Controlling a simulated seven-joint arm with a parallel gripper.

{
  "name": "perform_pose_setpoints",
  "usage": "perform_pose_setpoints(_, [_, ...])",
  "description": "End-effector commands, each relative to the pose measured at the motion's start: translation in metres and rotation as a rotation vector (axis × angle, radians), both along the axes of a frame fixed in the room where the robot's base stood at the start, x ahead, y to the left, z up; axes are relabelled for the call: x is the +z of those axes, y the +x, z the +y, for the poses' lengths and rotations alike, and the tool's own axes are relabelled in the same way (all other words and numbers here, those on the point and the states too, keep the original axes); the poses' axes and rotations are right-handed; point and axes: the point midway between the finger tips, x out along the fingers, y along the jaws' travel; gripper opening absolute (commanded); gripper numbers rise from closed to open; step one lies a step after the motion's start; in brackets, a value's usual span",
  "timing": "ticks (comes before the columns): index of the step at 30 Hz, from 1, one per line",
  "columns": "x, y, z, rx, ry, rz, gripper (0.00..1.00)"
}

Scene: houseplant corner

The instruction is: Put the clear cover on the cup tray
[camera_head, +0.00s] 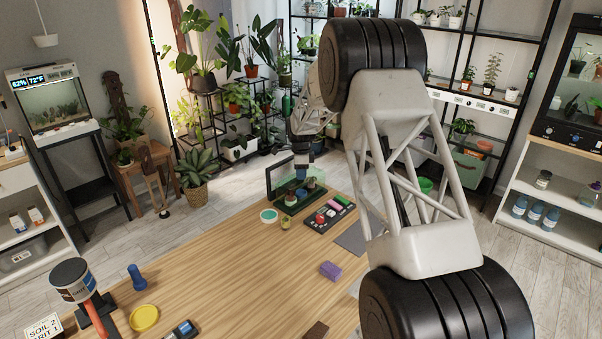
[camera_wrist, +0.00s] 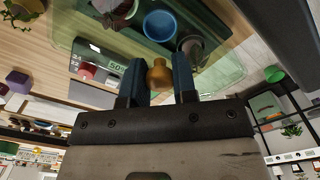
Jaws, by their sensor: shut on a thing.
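My gripper (camera_wrist: 158,80) is shut on the small orange-brown knob (camera_wrist: 158,72) of the clear cover. The clear cover (camera_wrist: 225,72) is a green-tinted see-through sheet with rounded corners in the wrist view. A blue cup (camera_wrist: 160,24) and other small pots show behind or through it. In the head view my gripper (camera_head: 302,172) is at the far end of the table, over the green cup tray (camera_head: 308,207) with small cups in it. The cover's outline is hard to make out there. I cannot tell whether the cover touches the tray.
A black case (camera_head: 331,213) with coloured pieces lies close to the tray's right. A round teal-and-white disc (camera_head: 269,216) lies to its left. A grey mat (camera_head: 352,239) and a purple block (camera_head: 330,270) are nearer. The wooden table's (camera_head: 225,265) middle is clear.

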Motion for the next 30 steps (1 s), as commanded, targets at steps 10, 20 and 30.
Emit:
perform_pose_setpoints(10, [-0.0021,0.0,-0.0003,0.0,0.0,0.0,0.0])
perform_pose_setpoints(20, [-0.002,0.0,-0.0002,0.0,0.0,0.0,0.51])
perform_pose_setpoints(30, [-0.0023,-0.0001,-0.0002,0.0,0.0,0.0,0.73])
